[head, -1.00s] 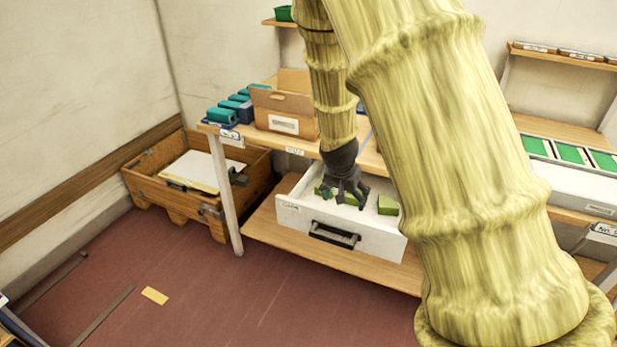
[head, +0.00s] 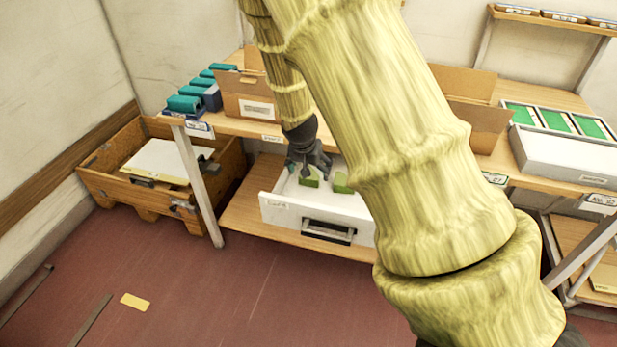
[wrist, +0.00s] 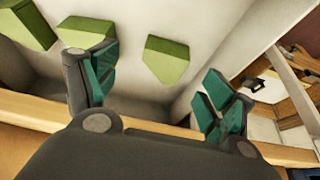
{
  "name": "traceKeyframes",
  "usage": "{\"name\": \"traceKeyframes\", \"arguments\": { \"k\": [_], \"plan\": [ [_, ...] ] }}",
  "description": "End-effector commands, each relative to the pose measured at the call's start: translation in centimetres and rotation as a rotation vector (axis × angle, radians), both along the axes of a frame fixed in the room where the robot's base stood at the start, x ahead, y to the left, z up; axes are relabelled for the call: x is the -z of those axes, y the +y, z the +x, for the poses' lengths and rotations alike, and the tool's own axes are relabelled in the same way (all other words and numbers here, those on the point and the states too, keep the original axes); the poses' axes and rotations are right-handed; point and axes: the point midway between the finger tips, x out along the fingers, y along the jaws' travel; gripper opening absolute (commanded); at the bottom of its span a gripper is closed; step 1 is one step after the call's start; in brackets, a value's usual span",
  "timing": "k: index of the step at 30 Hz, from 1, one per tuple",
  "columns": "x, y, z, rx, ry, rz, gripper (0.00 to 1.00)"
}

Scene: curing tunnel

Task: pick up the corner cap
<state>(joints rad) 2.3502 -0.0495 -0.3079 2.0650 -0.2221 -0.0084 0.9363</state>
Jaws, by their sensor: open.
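Green angular blocks, which look like the corner caps, lie in an open white drawer (head: 290,212). In the head view one cap (head: 309,178) is just under my gripper (head: 308,168) and another (head: 341,183) is to its right. In the wrist view three show: a near-central cap (wrist: 167,60), one partly behind the left finger (wrist: 86,31) and one at the top left (wrist: 25,22). My gripper (wrist: 158,88) is open, its teal-padded fingers wide apart, with nothing held. The central cap lies beyond the gap between the fingers. I cannot tell the remaining height.
The drawer walls stand close around the fingers, under a wooden bench (head: 240,128). A cardboard box (head: 250,100) and teal items (head: 186,103) are on the bench. A wooden crate (head: 105,190) stands left. The red floor in front is mostly clear.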

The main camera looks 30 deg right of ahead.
Motion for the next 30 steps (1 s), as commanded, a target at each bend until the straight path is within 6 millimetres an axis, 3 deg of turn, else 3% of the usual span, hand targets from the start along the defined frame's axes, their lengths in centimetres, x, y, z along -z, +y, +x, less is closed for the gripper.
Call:
{"name": "traceKeyframes", "arguments": {
  "k": [8, 18, 30],
  "plan": [
    [1.4, -0.4, 0.4, 0.003, 0.004, 0.0, 0.83],
    [4.8, -1.2, 1.4, 0.003, 0.006, 0.001, 0.83],
    [5.6, -1.5, 1.6, 0.003, 0.005, 0.001, 0.83]
  ]
}}
